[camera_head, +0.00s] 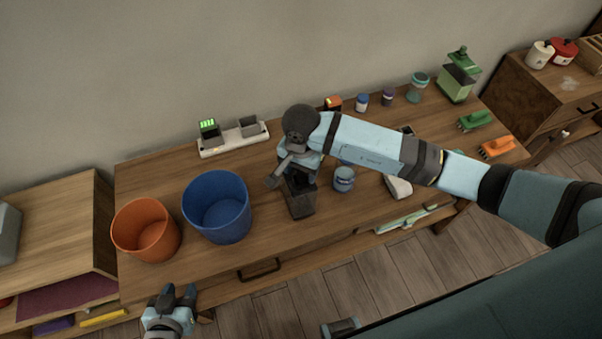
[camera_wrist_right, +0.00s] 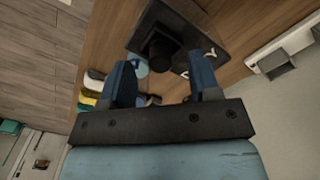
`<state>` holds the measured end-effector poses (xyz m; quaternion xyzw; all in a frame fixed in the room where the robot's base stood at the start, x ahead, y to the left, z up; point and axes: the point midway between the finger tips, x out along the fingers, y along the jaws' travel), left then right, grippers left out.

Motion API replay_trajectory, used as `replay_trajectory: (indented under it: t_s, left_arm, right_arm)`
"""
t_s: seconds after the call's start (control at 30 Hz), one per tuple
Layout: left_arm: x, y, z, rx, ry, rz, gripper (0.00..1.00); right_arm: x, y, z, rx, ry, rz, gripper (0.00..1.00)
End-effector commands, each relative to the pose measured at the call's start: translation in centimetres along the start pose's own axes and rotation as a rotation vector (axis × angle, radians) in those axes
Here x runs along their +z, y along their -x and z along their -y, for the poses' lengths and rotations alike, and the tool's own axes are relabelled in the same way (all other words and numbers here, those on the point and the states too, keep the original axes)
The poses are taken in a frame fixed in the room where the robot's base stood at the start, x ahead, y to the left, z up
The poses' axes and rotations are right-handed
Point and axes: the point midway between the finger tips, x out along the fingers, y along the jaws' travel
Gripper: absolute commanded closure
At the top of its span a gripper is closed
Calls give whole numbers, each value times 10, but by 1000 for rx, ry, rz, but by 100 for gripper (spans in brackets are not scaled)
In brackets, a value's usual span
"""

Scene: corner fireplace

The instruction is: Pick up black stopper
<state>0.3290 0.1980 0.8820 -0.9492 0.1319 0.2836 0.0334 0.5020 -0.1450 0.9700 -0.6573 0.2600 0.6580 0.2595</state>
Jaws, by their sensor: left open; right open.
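The black stopper (camera_head: 301,204) stands on the wooden table, right below my right gripper, which partly hides its top in the head view. In the right wrist view a black piece (camera_wrist_right: 161,47), apparently the stopper, shows with a dark flat plate around it. It lies just beyond the fingertips of my right gripper (camera_wrist_right: 162,72), between their lines. My right gripper (camera_head: 287,178) is open with nothing held; contact with the stopper cannot be told. My left gripper (camera_head: 172,297) is open and empty, low in front of the table's front edge.
A blue bucket (camera_head: 217,207) and an orange bucket (camera_head: 145,230) stand left of the stopper. A blue-grey jar (camera_head: 344,179) is close on its right. A white charger strip (camera_head: 233,139) lies behind. Brushes, small jars and a green dispenser (camera_head: 459,77) fill the right side.

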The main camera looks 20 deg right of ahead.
Motion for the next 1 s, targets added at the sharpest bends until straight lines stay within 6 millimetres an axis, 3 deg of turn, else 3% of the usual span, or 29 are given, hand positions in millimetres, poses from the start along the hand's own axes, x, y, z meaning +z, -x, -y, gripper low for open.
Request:
replay_trajectory:
  t_s: [0.13,0.37,0.6,1.0]
  left_arm:
    - [-3,2,2,-4,0,-2,57]
    - [-1,2,1,-3,1,1,57]
    - [-1,2,-2,1,3,4,57]
    - [0,2,-2,2,3,4,57]
  right_arm:
    - [1,-13,0,-1,1,1,43]
    - [0,-15,0,-1,1,-1,43]
    - [0,-15,0,-1,1,-1,96]
    - [0,-10,0,-2,1,-2,96]
